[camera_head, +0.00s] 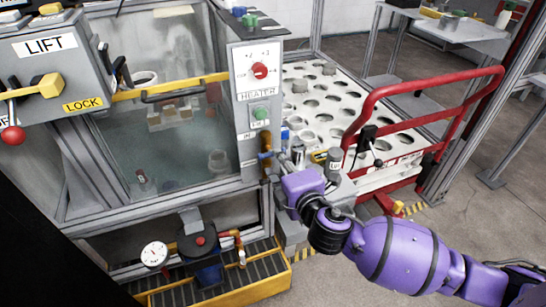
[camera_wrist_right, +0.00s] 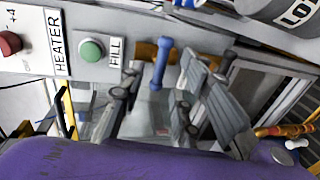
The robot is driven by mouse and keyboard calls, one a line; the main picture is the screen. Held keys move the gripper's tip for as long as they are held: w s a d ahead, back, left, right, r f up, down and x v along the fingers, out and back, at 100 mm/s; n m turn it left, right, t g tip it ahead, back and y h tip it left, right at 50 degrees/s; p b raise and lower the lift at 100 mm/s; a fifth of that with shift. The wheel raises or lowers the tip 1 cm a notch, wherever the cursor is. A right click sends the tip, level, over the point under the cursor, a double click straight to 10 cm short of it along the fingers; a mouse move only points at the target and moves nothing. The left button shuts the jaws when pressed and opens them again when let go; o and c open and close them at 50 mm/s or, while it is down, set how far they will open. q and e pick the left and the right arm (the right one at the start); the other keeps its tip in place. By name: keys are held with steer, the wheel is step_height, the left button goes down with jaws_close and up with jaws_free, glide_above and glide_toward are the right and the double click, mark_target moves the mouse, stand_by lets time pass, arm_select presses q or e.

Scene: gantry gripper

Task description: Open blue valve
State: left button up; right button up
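The blue valve (camera_wrist_right: 160,66) has a bar-shaped handle and sits on a brass pipe below the green FILL button (camera_wrist_right: 92,50). The same blue handle (camera_head: 265,155) shows small on the side of the control panel in the head view. My right gripper (camera_wrist_right: 155,100) is open, with one finger on each side of the blue handle in the wrist picture and gaps between. I cannot tell how deep the handle lies between the fingers. In the head view my right gripper (camera_head: 284,158) is just right of the valve, partly hidden by its own wrist. My left gripper is not in view.
The control panel (camera_head: 247,135) carries a red HEATER knob (camera_head: 260,70) and the FILL button. A glass-walled tank (camera_head: 160,150) stands left. A red rail (camera_head: 420,80) and a perforated white table (camera_head: 310,85) are right. A gauge (camera_head: 154,254) and brass pipework lie below.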

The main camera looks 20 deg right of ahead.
steer(key=shift+w+a+f, duration=0.1)
steer(key=shift+w+f, duration=0.15)
steer(key=shift+w, duration=0.8)
steer(key=shift+w+a+f, duration=0.1)
steer(key=shift+w+f, duration=0.1)
steer(key=shift+w, duration=0.8)
jaws_close()
